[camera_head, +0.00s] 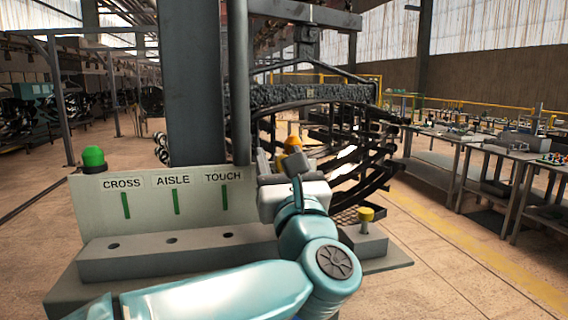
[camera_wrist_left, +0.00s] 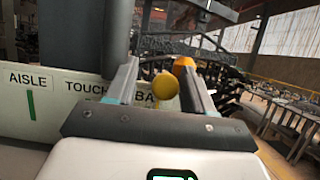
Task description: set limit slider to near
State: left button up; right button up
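My left gripper (camera_head: 272,160) is in front of the right end of a pale panel (camera_head: 95,205). It also shows in the left wrist view (camera_wrist_left: 163,80), with its two fingers apart. A yellow ball-shaped knob (camera_wrist_left: 165,86) appears between the fingers, with gaps on both sides; I cannot tell how far beyond the tips it is. An orange cap (camera_wrist_left: 184,64) shows behind the right finger, and in the head view (camera_head: 293,140) just past the gripper. No slider marked limit or near can be read; the gripper and arm hide part of the panel. My right gripper is not in view.
The panel reads CROSS, AISLE and TOUCH over green slots, above a grey block (camera_head: 150,262) with holes. A green dome (camera_head: 93,157) stands at left, a yellow knob (camera_head: 366,214) on a block at right. A grey column (camera_head: 195,80) rises behind. Workbenches (camera_head: 460,150) stand far right.

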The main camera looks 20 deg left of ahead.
pick_arm(q)
jog(key=shift+s, duration=0.1)
jog(key=shift+w+d+f, duration=0.1)
jog(key=shift+w, duration=0.1)
jog(key=shift+s+d+f, duration=0.15)
jog(key=shift+d, duration=0.05)
jog(key=b+v, duration=0.6)
jog(key=v, duration=0.9)
jog(key=shift+s, duration=0.5)
